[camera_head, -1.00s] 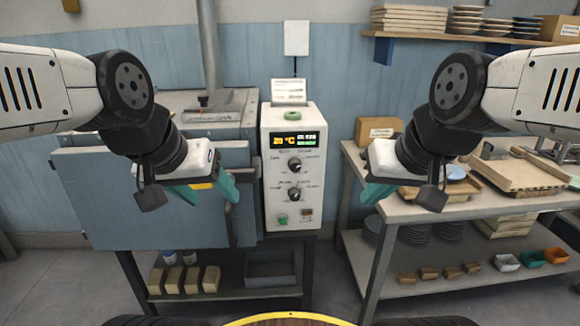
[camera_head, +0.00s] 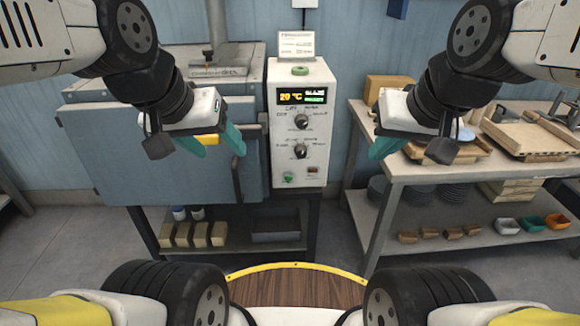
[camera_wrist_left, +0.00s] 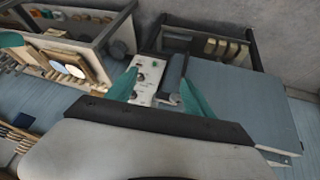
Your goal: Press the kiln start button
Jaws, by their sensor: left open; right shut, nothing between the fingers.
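The kiln (camera_head: 160,150) is a blue-grey box with a metal top. Its white control box (camera_head: 305,140) stands at its right, with a lit display (camera_head: 302,96) reading 20 °C and two black knobs. A small green button (camera_head: 288,177) is low on the panel's left. My left gripper (camera_head: 215,143) is open in front of the kiln, left of the panel. In the left wrist view, the control box (camera_wrist_left: 146,78) shows between the fingers. My right gripper (camera_head: 384,148) is shut and empty, right of the panel.
A shelf table (camera_head: 400,178) at the right holds wooden boards, dark plates and small coloured bins. The kiln's stand (camera_head: 215,258) carries tan blocks, jars and a grey bin. Open floor lies in front of both.

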